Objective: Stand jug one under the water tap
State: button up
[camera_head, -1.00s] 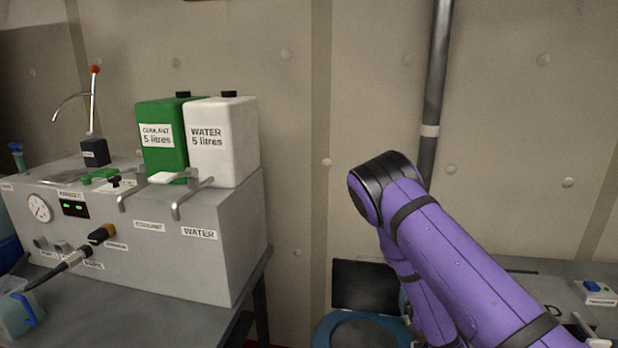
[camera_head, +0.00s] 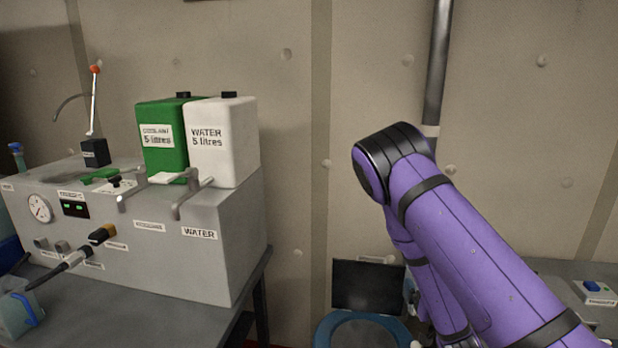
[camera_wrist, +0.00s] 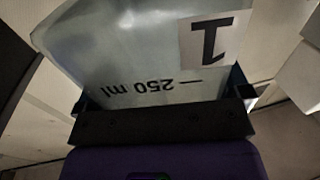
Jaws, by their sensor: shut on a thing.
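Jug one (camera_wrist: 140,55), a translucent jug with a "1" label and a "250 ml" mark, fills much of the wrist view, upside down in the picture. My gripper (camera_wrist: 165,105) is shut on it, with a finger at each side. In the head view the jug and gripper are not visible; only my purple arm shows at right. The water tap (camera_head: 192,195) sticks out of the front of the grey machine, above the "WATER" label. The surface below it is bare as far as I see.
The grey machine (camera_head: 240,240) stands on a dark table (camera_head: 160,315), with a green coolant tank (camera_head: 160,150) and a white water tank (camera_head: 235,150) on top. A coolant tap (camera_head: 130,200) is left of the water tap. A blue-handled jug (camera_head: 20,312) stands at the table's left.

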jog(key=shift+f, duration=3.25)
jog(key=shift+r, duration=3.5)
jog(key=shift+f, duration=3.6)
